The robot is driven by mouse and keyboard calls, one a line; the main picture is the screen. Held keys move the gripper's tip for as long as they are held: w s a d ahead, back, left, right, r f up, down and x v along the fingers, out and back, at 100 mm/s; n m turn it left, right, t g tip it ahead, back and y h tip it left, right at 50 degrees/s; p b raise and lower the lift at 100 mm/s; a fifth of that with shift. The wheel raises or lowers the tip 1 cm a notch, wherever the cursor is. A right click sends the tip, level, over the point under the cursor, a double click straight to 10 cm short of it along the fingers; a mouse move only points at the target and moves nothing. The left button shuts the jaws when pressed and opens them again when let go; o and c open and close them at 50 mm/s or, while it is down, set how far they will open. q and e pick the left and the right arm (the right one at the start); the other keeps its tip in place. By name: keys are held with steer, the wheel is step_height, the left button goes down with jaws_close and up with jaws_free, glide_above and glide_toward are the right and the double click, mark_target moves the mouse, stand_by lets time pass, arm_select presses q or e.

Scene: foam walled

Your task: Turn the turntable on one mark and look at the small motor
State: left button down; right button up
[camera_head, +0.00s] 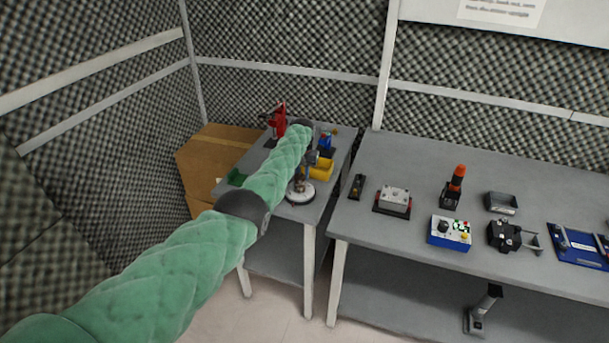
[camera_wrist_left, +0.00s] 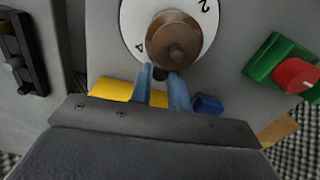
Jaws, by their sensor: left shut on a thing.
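The turntable is a white disc (camera_head: 299,193) on the grey side table in the head view. In the left wrist view the disc (camera_wrist_left: 133,28) shows black marks, with a "2" at upper right and a "4" at lower left. A brown round body with a stub on top, seemingly the small motor (camera_wrist_left: 172,38), stands at its middle. My left gripper (camera_wrist_left: 160,77) has its blue fingers shut on a small dark knob (camera_wrist_left: 160,73) at the disc's edge. In the head view my green-sleeved left arm partly hides this spot. My right gripper is not in view.
A yellow bin (camera_head: 322,169), a red device (camera_head: 279,119) and a green tray (camera_head: 237,177) are on the side table. The long bench (camera_head: 400,237) at right bears a blue control box (camera_head: 449,233) and several other devices. Cardboard boxes (camera_head: 208,153) stand at left.

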arm_select(q)
steer(key=shift+w+a+r+n, duration=0.2)
steer(key=shift+a+n, duration=0.3)
steer(key=shift+n, duration=0.7)
steer(key=shift+a+r+n+p, duration=0.1)
steer(key=shift+a+n+p, duration=0.35)
steer(key=shift+n, duration=0.55)
steer(key=shift+s+a+n, duration=0.1)
steer(key=shift+a+n, duration=0.05)
steer(key=shift+n, duration=0.25)
steer(key=shift+a+n+p, duration=0.15)
steer(key=shift+n+p, duration=0.25)
steer(key=shift+s+a+n+p, duration=0.15)
steer(key=shift+a+n+p, duration=0.15)
steer(key=shift+n, duration=0.5)
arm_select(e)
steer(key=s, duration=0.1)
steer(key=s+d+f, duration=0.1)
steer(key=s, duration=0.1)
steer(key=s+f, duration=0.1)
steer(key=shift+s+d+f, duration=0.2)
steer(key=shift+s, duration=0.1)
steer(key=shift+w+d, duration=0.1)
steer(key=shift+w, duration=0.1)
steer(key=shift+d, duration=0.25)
